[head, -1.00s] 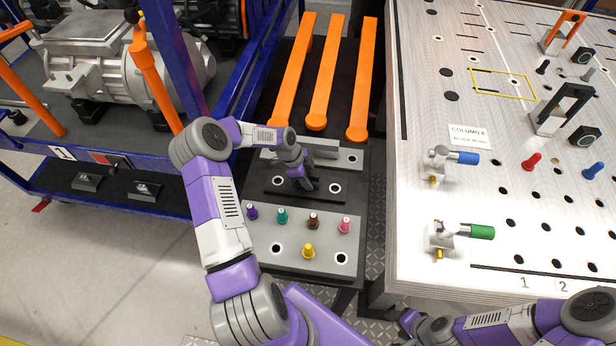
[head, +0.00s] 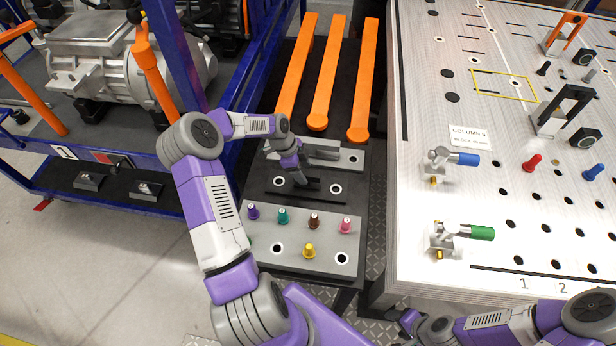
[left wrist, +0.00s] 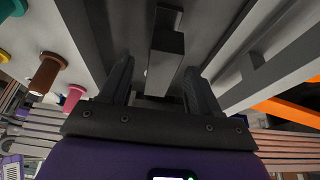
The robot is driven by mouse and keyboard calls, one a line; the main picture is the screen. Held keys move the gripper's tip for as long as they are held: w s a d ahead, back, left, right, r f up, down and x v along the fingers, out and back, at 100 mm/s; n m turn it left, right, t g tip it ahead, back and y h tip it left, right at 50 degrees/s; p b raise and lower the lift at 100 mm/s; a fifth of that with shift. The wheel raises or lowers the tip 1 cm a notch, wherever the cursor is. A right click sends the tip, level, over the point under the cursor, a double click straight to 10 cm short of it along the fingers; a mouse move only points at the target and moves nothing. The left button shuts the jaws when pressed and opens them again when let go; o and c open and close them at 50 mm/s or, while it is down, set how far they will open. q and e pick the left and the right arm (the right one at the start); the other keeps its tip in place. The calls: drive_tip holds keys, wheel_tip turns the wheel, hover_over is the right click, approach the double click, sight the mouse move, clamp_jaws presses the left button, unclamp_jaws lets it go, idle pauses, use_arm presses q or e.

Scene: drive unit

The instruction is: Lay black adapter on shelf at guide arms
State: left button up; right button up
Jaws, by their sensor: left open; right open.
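The black adapter (head: 318,190) appears to be the dark plate with a raised bar lying on the dark stand, between the grey bracket and the grey peg plate. My left gripper (head: 300,180) points down over its left part and partly hides it. In the left wrist view the open fingers (left wrist: 160,85) stand either side of a dark upright piece (left wrist: 166,55), apparently part of the adapter; contact cannot be told. My right gripper (head: 407,320) is at the bottom edge, away from the adapter, its fingers mostly hidden. The shelf (head: 150,200) is at left, on the blue rack.
The grey peg plate (head: 290,262) with coloured pegs lies in front of the adapter, the grey bracket (head: 345,158) behind it. Several orange bars (head: 323,80) lie farther back. A perforated table (head: 430,200) is at right.

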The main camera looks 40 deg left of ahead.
use_arm(q)
drive_tip(key=v, duration=0.6)
drive_tip(key=shift+s+a+r, duration=0.1)
drive_tip(key=shift+a+r, duration=0.05)
drive_tip(key=shift+r, duration=0.2)
